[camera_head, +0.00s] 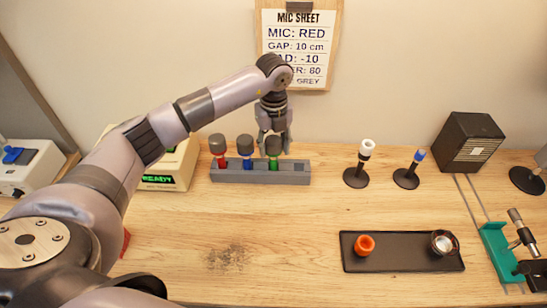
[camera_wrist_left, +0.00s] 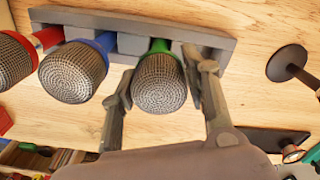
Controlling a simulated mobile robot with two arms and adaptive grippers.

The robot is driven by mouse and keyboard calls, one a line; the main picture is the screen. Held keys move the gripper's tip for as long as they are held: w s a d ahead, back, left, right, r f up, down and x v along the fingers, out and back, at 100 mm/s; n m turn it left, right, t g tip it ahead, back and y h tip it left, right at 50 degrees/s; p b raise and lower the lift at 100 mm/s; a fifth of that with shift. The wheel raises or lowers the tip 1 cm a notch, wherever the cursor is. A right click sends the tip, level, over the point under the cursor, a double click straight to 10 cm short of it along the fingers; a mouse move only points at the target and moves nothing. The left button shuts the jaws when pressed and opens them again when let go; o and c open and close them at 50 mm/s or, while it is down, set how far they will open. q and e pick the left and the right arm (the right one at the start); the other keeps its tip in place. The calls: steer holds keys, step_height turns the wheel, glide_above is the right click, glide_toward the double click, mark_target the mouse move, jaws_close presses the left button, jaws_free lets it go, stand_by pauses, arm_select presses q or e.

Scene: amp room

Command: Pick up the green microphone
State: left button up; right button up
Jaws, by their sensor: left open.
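The green microphone (camera_head: 273,151) stands upright in the grey rack (camera_head: 235,176), at the right of a row of three. Its grey mesh head shows large in the left wrist view (camera_wrist_left: 159,84), with the green collar above it. A blue microphone (camera_head: 245,150) and a red microphone (camera_head: 218,150) stand to its left in the same rack. My left gripper (camera_head: 274,143) points down over the green microphone. In the left wrist view its open fingers (camera_wrist_left: 160,88) are on either side of the head; I cannot tell whether they touch it. My right gripper is not in view.
A box with a green display (camera_head: 160,180) stands left of the rack. Two small stands (camera_head: 356,178) (camera_head: 406,178) and a black speaker (camera_head: 470,142) are to the right. The front middle table is clear.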

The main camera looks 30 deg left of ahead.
arm_select(q)
step_height(320, 180, down, 4)
steer(key=shift+f+p, duration=0.2)
steer(key=shift+p, duration=0.3)
steer(key=shift+c, duration=0.3)
jaws_close()
